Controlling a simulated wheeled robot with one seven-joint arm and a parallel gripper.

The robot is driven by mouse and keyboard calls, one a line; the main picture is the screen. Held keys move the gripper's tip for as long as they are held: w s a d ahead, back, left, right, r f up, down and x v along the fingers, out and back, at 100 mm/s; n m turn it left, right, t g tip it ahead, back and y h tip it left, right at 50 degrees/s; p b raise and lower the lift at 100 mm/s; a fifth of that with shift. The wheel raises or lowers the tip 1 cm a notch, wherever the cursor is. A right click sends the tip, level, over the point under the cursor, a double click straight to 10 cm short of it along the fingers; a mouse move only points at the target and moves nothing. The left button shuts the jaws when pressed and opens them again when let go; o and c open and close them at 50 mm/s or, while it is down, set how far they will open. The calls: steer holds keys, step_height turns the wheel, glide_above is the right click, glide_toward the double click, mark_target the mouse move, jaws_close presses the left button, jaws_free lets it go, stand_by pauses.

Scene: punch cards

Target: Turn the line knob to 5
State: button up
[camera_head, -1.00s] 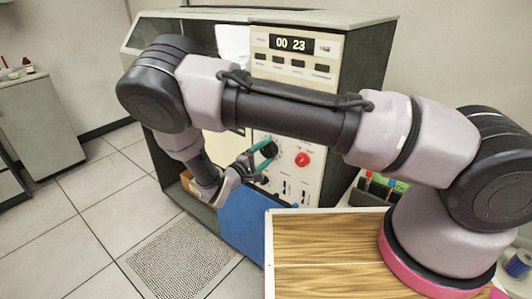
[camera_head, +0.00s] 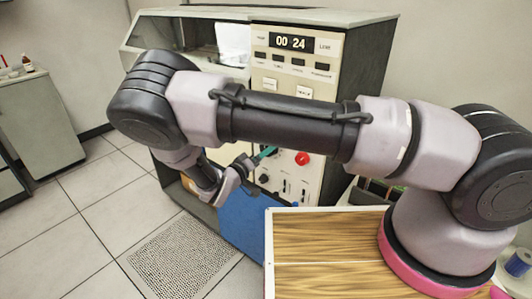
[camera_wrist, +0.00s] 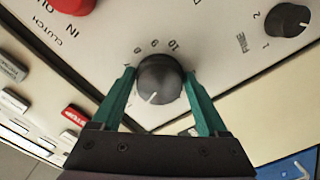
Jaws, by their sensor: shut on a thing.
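A round black knob (camera_wrist: 160,80) sits on the cream machine panel, between the green fingers of my gripper (camera_wrist: 159,82). The gripper is shut on it, one finger on each side. A white pointer line on the knob points down-left in the wrist view. Numbers up to 10 are printed around the knob's far side; those on the near side are hidden or unclear. In the head view my gripper (camera_head: 264,153) is at the panel, and my arm hides the gripped knob.
A red clutch knob (camera_wrist: 74,4) and a smaller black knob (camera_wrist: 287,20) marked 1 and 2 flank the gripped knob. The machine's display (camera_head: 292,43) reads 00 24. A wooden-topped table (camera_head: 320,240) stands in front. A blue panel (camera_head: 248,225) lies below the controls.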

steer(key=shift+a+f+m, duration=0.1)
steer(key=shift+m, duration=1.5)
steer(key=o, duration=1.3)
steer(key=shift+c, duration=0.2)
steer(key=v, duration=1)
steer(key=shift+s+a, duration=0.25)
steer(key=shift+a, duration=0.05)
